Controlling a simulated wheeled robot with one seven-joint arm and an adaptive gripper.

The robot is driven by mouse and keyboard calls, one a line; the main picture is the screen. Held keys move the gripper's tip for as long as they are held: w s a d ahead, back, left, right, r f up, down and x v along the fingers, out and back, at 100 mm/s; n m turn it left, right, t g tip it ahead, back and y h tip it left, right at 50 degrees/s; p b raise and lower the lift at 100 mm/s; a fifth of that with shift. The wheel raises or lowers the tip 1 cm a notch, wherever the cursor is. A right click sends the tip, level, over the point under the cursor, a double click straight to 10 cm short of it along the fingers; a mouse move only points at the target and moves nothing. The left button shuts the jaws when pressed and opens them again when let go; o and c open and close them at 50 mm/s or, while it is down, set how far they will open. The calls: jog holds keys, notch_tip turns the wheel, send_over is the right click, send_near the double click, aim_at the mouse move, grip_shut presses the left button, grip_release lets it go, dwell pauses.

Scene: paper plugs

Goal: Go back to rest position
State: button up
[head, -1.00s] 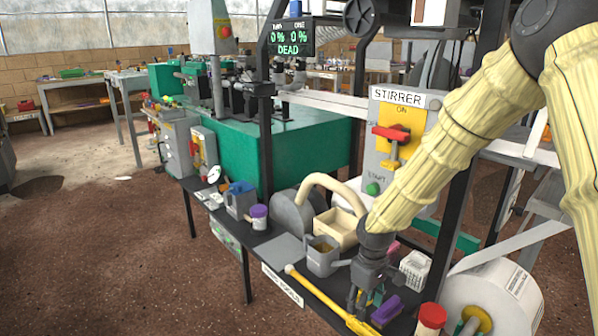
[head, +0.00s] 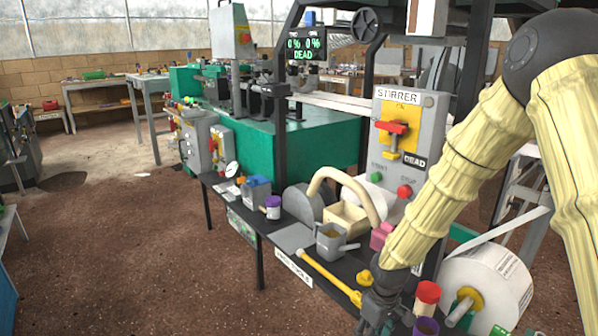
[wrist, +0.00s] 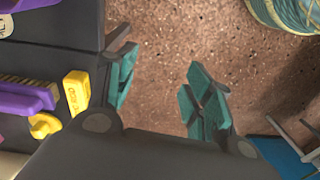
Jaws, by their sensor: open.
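My gripper (head: 372,326) hangs at the bottom of the head view, at the front edge of the dark table, with its tips near the lower picture edge. In the wrist view its two teal fingers (wrist: 160,90) stand well apart, with only brown floor showing between them. The gripper is open and empty. My arm, in a pale yellow sleeve, comes down from the upper right and hides part of the table behind it.
The dark table (head: 292,236) holds a grey watering can (head: 330,243), a yellow-handled tool (head: 325,277) and a red-lidded jar (head: 427,294). A purple brush (wrist: 25,95) and yellow block (wrist: 76,90) lie left of the fingers. A white roll (head: 490,280) stands right. Floor lies open at left.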

jog(key=s+f+m+y, duration=0.1)
jog(key=s+f+m, duration=0.3)
jog(key=s+f, duration=1.25)
jog(key=s+d+f+m+h, duration=0.1)
jog(key=s+d+f+m, duration=0.15)
jog(key=s, duration=0.55)
jog(key=s+d+f+m+h, duration=0.15)
jog(key=s+f, duration=0.25)
jog(key=s, duration=0.5)
notch_tip(320, 180, up, 28)
jog(key=n+p, duration=0.1)
jog(key=p, duration=2.7)
jog(key=shift+w+d+y, duration=0.15)
jog(key=shift+w+y, duration=0.2)
jog(key=shift+w, duration=0.1)
